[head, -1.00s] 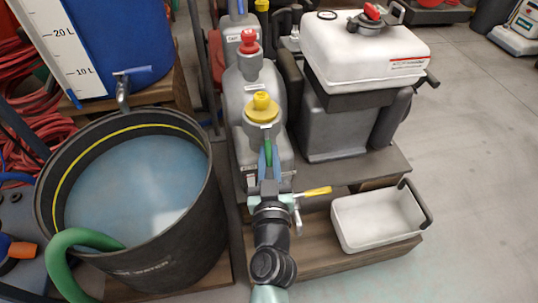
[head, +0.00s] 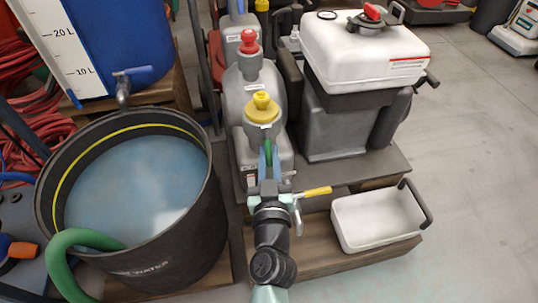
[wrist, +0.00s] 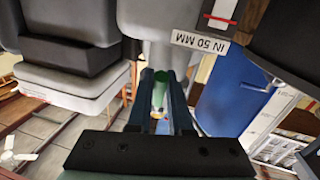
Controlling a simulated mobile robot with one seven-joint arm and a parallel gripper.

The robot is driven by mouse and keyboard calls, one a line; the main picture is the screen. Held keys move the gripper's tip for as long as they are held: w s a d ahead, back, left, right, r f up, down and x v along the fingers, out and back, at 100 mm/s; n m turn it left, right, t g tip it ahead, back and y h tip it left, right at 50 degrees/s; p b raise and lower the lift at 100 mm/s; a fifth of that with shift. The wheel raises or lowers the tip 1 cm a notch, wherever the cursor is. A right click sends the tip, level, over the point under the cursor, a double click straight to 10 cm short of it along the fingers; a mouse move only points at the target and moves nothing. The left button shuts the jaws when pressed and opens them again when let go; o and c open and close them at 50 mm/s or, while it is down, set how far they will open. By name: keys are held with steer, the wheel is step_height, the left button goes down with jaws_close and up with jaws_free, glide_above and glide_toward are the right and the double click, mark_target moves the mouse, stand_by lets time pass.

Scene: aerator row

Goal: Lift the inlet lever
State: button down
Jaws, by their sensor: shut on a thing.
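A green lever (head: 268,152) shows between the fingers of my gripper (head: 268,160), below the yellow-capped grey container. In the wrist view the green lever (wrist: 161,84) lies between the two dark fingers of my gripper (wrist: 160,78), close to a label (wrist: 200,40) reading "IN 50 MM". The gripper is shut on this lever. The fingers hide part of it, so its exact angle is hard to tell. A separate yellow-handled lever (head: 317,191) sticks out to the right, just beside my wrist.
A black tub of water (head: 140,250) with a green hose (head: 75,240) stands left. A white tray (head: 380,218) sits on the wooden step at right. Grey containers with red (head: 249,42) and yellow (head: 262,103) caps stand ahead. Open floor lies far right.

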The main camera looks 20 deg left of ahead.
mark_target(271, 151)
steer(key=shift+r+p, duration=0.2)
steer(key=shift+p, duration=0.45)
steer(key=p, duration=0.3)
steer(key=r+g+p, duration=0.1)
steer(key=p, duration=0.2)
steer(key=shift+s+d+h, duration=0.25)
steer(key=shift+s+h, duration=0.1)
steer(key=shift+h, duration=0.05)
steer(key=g+p, duration=0.1)
steer(key=p, duration=0.5)
steer(key=s+r+g+h+p, duration=0.1)
steer(key=g+p, duration=0.1)
steer(key=p, duration=0.5)
steer(key=shift+s+d+r+n, duration=0.1)
steer(key=shift+d+r+n, duration=0.1)
steer(key=shift+d+n, duration=0.15)
steer(key=shift+s+d+r+n+g+h+p, duration=0.2)
steer(key=shift+r+g+h+p, duration=0.95)
steer(key=shift+p, duration=1.7)
steer(key=shift+s+d+r+n+g+h+p, duration=0.25)
steer(key=shift+g+h+p, duration=0.55)
steer(key=shift+g+p, duration=1.55)
steer(key=shift+s+d+r+n+g+h+p, duration=0.15)
steer(key=shift+r+g+h+p, duration=0.75)
steer(key=shift+p, duration=2.5)
steer(key=shift+a, duration=0.1)
